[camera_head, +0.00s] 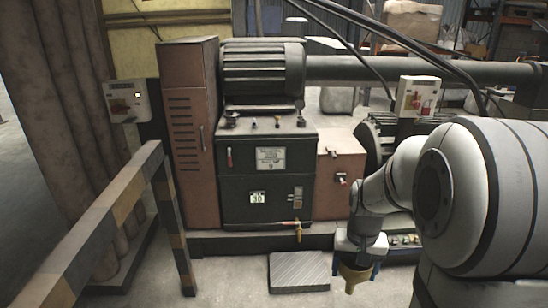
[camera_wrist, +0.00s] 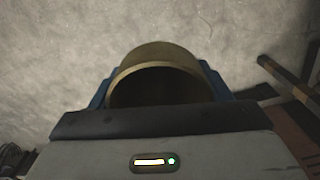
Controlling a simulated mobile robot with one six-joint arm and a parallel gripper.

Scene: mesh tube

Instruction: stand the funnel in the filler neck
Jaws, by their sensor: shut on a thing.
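The funnel (camera_head: 352,279) is dull yellow and hangs in my gripper (camera_head: 357,267), low over the floor in front of the machine. The gripper's blue fingers are shut on it, one on each side. In the wrist view the funnel (camera_wrist: 160,52) shows its wide round mouth, dark inside, between the blue fingers (camera_wrist: 160,88). It looks roughly upright in the head view, with the narrow part down. I cannot make out the filler neck for certain in either view.
A dark green machine (camera_head: 265,183) with a ribbed motor (camera_head: 262,75) stands ahead. A ribbed grey block (camera_head: 299,272) lies on the floor left of the funnel. A striped rail (camera_head: 172,215) stands at left.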

